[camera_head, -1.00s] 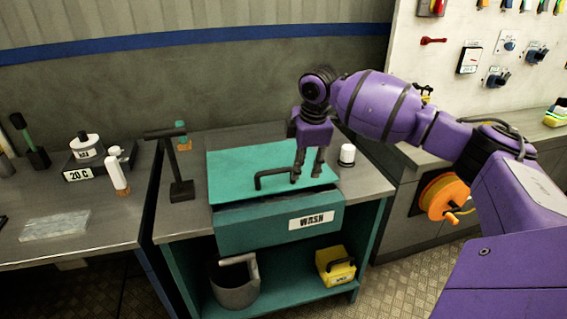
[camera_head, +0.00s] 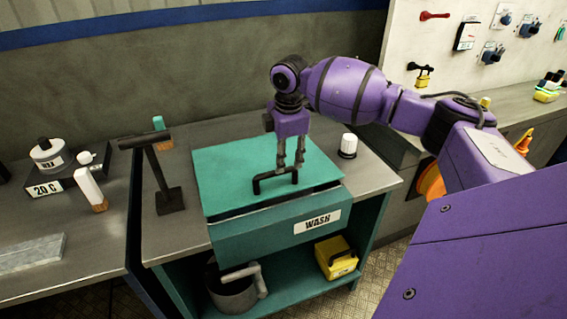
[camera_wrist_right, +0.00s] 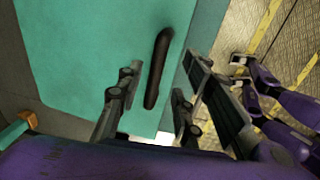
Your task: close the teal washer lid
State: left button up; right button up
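The teal lid (camera_head: 225,175) lies nearly flat on top of the teal washer box (camera_head: 265,240) marked WASH. A dark line shows under its front edge; I cannot tell whether it is fully down. Its black bar handle (camera_head: 262,183) stands near the front edge. My right gripper (camera_head: 289,165) points down over the lid, fingers apart, at the handle. In the right wrist view the handle (camera_wrist_right: 157,68) lies ahead of the spread fingertips of my right gripper (camera_wrist_right: 155,88), with no clear grasp. Purple and grey parts at that view's right edge may be my left gripper; its state is unclear.
A white knob (camera_head: 348,147) stands on the bench right of the lid. A bucket (camera_head: 233,291) and a yellow container (camera_head: 336,258) sit on the shelf below.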

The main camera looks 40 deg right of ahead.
jog(key=f, duration=0.2)
jog(key=shift+w+f, duration=0.35)
jog(key=shift+w, duration=0.05)
jog(key=shift+f, duration=0.4)
grip_shut()
pick_arm(q)
jog(key=shift+w+r, duration=0.15)
jog(key=shift+w, duration=0.35)
